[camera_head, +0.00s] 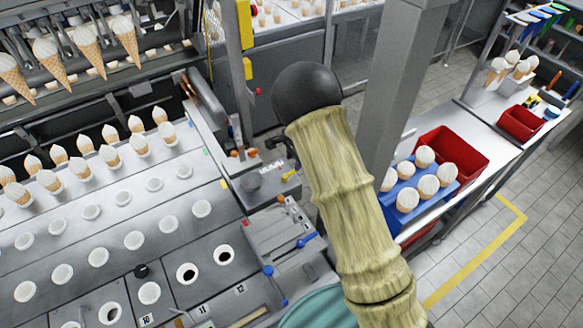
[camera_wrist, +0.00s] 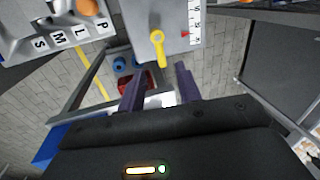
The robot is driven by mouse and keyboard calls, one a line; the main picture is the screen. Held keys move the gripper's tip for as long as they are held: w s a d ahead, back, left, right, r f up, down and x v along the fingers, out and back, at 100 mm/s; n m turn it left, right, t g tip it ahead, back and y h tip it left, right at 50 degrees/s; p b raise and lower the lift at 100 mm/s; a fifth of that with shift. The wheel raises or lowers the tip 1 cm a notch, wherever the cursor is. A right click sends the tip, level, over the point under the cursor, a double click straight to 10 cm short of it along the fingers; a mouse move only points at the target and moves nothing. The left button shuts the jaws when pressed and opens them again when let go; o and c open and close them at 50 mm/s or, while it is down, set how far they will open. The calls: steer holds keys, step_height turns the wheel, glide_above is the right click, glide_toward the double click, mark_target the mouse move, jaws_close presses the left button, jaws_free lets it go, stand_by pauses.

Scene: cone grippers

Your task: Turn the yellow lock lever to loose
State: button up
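The yellow lock lever (camera_wrist: 158,48) shows in the wrist view on a grey plate (camera_wrist: 135,25). It has a round ring end at the top and a short arm pointing down toward my gripper. In the head view a small yellow piece, likely the same lever (camera_head: 290,175), lies on the machine's front panel beside my arm. My gripper (camera_wrist: 159,88) is open, its two dark purple fingers apart with nothing between them. The fingertips lie just below the lever in the wrist picture, and no contact shows. In the head view my arm hides most of the gripper.
A marked scale (camera_wrist: 194,22) and a red pointer (camera_wrist: 185,34) sit right of the lever. An orange knob (camera_wrist: 88,7) stands near letter labels. In the head view, a blue tray of cones (camera_head: 405,180) and a red bin (camera_head: 455,155) stand on the right bench.

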mark_target(292, 172)
steer(key=f, duration=0.3)
steer(key=w+f+p, duration=0.1)
steer(key=f, duration=0.1)
steer(key=shift+a+f, duration=0.15)
steer(key=shift+a, duration=0.05)
steer(key=shift+a+f, duration=0.15)
steer(key=shift+f, duration=0.65)
steer(key=shift+c, duration=0.4)
jaws_close()
